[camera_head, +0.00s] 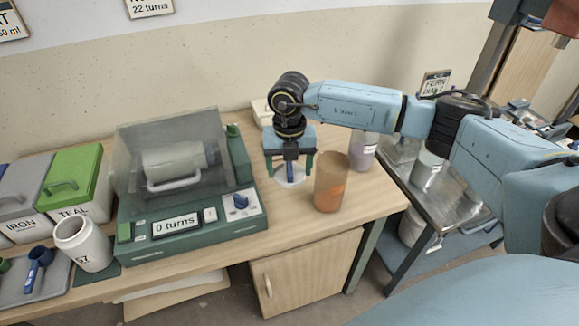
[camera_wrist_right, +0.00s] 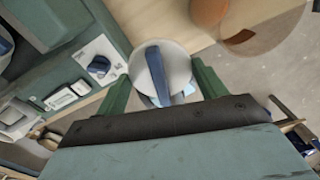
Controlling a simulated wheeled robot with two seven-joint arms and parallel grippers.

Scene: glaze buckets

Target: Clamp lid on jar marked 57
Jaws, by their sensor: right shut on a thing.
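My right gripper (camera_head: 290,171) is over the table, to the right of the machine. It is shut on a round white lid (camera_head: 291,182) with a blue bar across it. In the right wrist view the lid (camera_wrist_right: 178,70) sits between the green fingers of my right gripper (camera_wrist_right: 162,88). I cannot tell if the lid touches the table. My left gripper is not in view.
The green machine (camera_head: 180,225) has a clear cover and reads "0 turns". A brown cup (camera_head: 331,182) stands close to my right gripper. Bins marked IRON (camera_head: 22,200) and TEAL (camera_head: 75,185) stand at the left. A metal cart (camera_head: 440,200) is at the right.

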